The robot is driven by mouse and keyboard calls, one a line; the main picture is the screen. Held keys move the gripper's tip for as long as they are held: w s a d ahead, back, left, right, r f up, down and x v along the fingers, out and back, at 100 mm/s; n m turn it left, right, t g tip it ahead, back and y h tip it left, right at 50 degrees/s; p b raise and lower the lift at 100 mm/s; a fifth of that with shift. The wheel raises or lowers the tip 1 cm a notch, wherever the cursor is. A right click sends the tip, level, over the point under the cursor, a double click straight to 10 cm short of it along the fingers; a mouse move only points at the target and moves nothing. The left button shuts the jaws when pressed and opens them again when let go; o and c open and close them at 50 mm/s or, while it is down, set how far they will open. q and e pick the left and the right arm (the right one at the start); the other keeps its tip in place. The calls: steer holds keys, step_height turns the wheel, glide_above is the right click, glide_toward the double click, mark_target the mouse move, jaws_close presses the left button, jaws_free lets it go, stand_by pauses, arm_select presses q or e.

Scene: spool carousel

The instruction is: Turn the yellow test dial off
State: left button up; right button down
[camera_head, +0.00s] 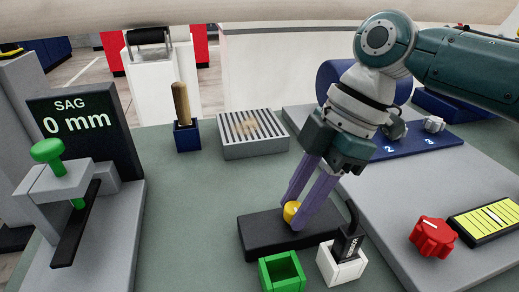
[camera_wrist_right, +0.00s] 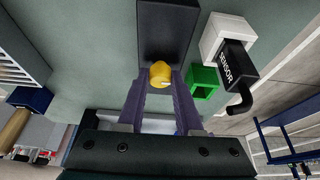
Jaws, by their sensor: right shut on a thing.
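The yellow test dial (camera_head: 291,211) sits on a black block (camera_head: 262,238) on the table. My right gripper (camera_head: 296,212) reaches down over the block, its two purple fingers shut on the dial, one on each side. In the right wrist view the dial (camera_wrist_right: 160,73) shows between the fingertips (camera_wrist_right: 160,84), with the black block (camera_wrist_right: 167,30) behind it. The fingers hide part of the dial, and I cannot tell its setting. My left gripper is not in view.
Close by stand a green open box (camera_head: 282,272) and a white holder (camera_head: 340,266) with a black sensor (camera_head: 347,243). A red knob (camera_head: 433,237) is at right.

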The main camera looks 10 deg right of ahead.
steer(key=c, duration=0.6)
jaws_free()
steer(key=v, duration=1)
